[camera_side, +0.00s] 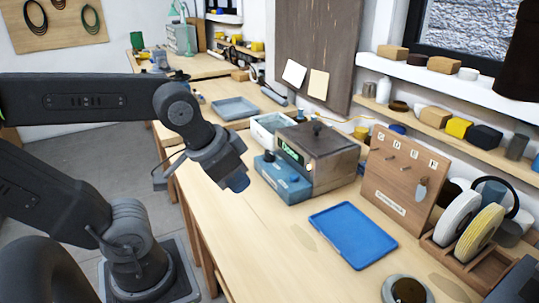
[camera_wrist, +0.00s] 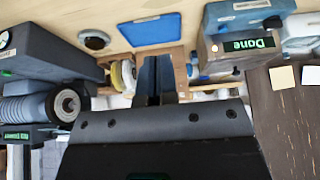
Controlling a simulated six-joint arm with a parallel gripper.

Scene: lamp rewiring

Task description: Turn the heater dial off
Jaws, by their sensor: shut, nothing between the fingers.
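The heater appears to be the grey metal box (camera_side: 328,160) on the bench, with a knobbed lid, a lit green display (camera_side: 291,151) and a blue front panel (camera_side: 283,179). Small dark knobs sit on that panel; which one is the heater dial I cannot tell. In the wrist view the box (camera_wrist: 232,60) is at the upper right, its display (camera_wrist: 248,45) reading "Done". My gripper (camera_side: 238,181) is above the bench's front edge, left of the panel and apart from it. Its fingers (camera_wrist: 157,72) are together and empty.
A blue tray (camera_side: 352,235) lies right of the heater. A wooden tool board (camera_side: 400,180) and cable spools (camera_side: 470,225) stand beyond it. A pale bin (camera_side: 268,126) stands behind the heater. A round dish (camera_side: 407,290) is at the near edge. The bench before the tray is clear.

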